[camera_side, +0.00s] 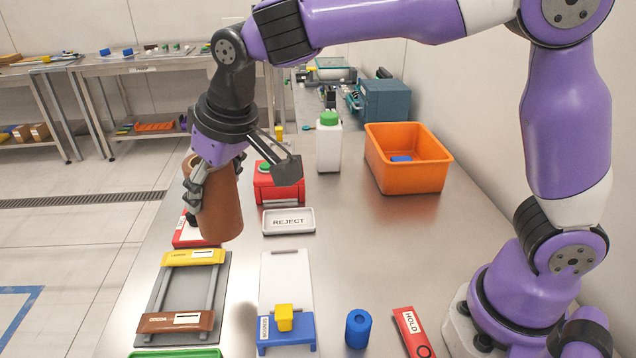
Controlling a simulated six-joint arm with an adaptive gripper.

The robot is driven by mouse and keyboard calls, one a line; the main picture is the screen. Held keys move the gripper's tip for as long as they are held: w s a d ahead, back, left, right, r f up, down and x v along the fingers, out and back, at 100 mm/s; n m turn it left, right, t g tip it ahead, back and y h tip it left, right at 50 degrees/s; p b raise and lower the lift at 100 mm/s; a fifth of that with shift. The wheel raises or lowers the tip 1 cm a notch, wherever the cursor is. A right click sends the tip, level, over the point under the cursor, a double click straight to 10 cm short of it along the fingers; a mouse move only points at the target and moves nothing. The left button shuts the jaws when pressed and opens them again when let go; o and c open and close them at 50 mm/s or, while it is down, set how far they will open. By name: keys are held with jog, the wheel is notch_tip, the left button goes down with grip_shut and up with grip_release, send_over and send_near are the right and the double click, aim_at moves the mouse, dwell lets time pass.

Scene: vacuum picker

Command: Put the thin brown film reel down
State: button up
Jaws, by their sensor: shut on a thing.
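The brown film reel (221,212) is a tall brown cylinder with a hollow top, held slightly tilted. My gripper (196,186) is shut on its left and upper side. The reel hangs above the left part of the steel table, just behind the rack with a yellow bar (193,258) and a brown bar (176,322). It looks clear of the rack, though its exact height is hard to tell. It partly hides a red item (186,238) behind it.
A REJECT tray (288,221) lies right of the reel. A blue-and-white stand with a yellow block (284,317), a blue cylinder (358,329) and a red HOLD sign (412,331) are in front. A white bottle (328,148) and an orange bin (405,180) stand behind. The table's middle right is clear.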

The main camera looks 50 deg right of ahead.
jog(key=shift+w+d+f, duration=1.25)
jog(key=shift+d+f, duration=0.1)
jog(key=shift+f, duration=0.5)
jog(key=shift+w+d+f, duration=1.25)
jog(key=shift+d+f, duration=0.05)
jog(key=shift+f, duration=0.5)
jog(key=shift+w+d+f, duration=1.25)
jog(key=shift+d+f, duration=0.1)
jog(key=shift+f, duration=0.5)
jog(key=shift+f, duration=0.15)
jog(key=o, duration=1.2)
